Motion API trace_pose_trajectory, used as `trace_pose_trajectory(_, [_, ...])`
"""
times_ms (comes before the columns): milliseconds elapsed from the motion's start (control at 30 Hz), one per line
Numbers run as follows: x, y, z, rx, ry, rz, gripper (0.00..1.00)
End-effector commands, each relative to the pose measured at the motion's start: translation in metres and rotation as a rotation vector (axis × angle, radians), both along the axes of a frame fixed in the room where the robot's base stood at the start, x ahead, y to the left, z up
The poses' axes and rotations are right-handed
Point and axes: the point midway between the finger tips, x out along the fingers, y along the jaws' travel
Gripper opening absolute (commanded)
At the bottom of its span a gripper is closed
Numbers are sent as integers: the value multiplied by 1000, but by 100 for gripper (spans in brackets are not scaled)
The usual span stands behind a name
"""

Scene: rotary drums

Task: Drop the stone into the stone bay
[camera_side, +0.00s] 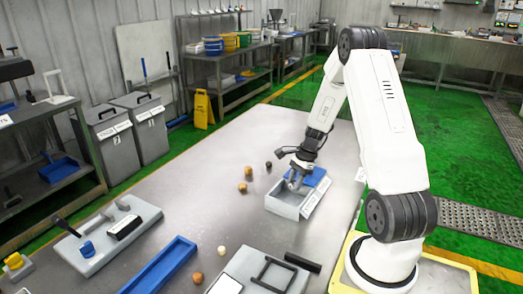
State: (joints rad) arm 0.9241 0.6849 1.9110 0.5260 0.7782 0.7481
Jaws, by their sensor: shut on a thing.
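My gripper (295,183) points down over a grey open-topped box (283,208) near the table's right edge. The jaws are shut on a small greyish thing, taken to be the stone, mostly hidden by the fingers. The jaws are at or just above the box's rim; the exact height cannot be told. The box has a blue part (317,177) at its far end and a pale label (312,199) on its right side. The label is too small to read, so I cannot tell which compartment is the stone bay.
Brown lumps (248,172) (242,187) and a dark one (268,165) lie left of the box. A pale lump (222,251) and another brown one (197,278) lie nearer, by a blue trough (165,265) and a grey fixture (262,272). The middle of the table is clear.

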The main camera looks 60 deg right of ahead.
Motion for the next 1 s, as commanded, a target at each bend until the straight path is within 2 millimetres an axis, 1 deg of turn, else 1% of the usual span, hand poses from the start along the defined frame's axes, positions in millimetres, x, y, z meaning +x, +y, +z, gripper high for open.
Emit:
trace_pose_trajectory(33, [0, 0, 0, 0, 0, 0, 0])
trace_pose_trajectory(67, [0, 0, 0, 0, 0, 0, 40])
trace_pose_trajectory(100, [0, 0, 0, 0, 0, 0, 52])
trace_pose_trajectory(167, [0, 0, 0, 0, 0, 0, 71])
trace_pose_trajectory(200, [0, 0, 0, 0, 0, 0, 78])
trace_pose_trajectory(500, [0, 0, 1, 0, 0, 0, 78])
trace_pose_trajectory(667, [-1, -2, 6, -1, -2, -1, 78])
trace_pose_trajectory(767, [-2, -5, 13, -1, -2, -1, 78])
trace_pose_trajectory(1000, [-8, -15, 41, -4, -2, -2, 78])
